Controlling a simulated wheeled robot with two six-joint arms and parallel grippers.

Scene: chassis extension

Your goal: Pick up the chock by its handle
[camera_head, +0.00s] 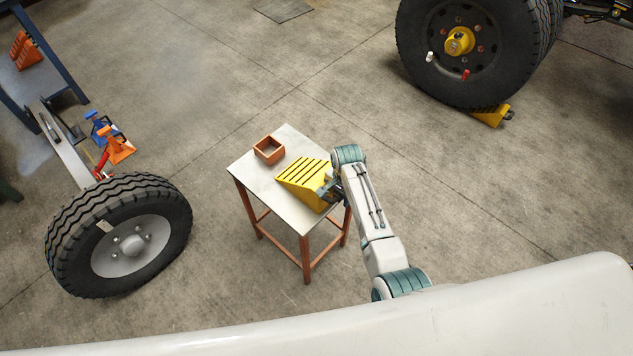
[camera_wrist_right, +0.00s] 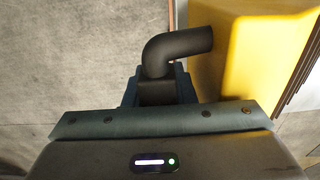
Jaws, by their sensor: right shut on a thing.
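The yellow chock (camera_head: 303,179) with dark slots on its sloped face is at the right side of a small table (camera_head: 262,187). My right gripper (camera_head: 331,188) is at the chock's right end. In the right wrist view, the chock's black bent handle (camera_wrist_right: 185,46) sits between the fingers of my right gripper (camera_wrist_right: 158,84), which is shut on it. The yellow body of the chock (camera_wrist_right: 232,65) is beside the handle. I cannot tell whether the chock touches the tabletop. My left gripper is not in view.
An open orange-brown box (camera_head: 269,150) stands on the table, left of the chock. Floor around the table is clear.

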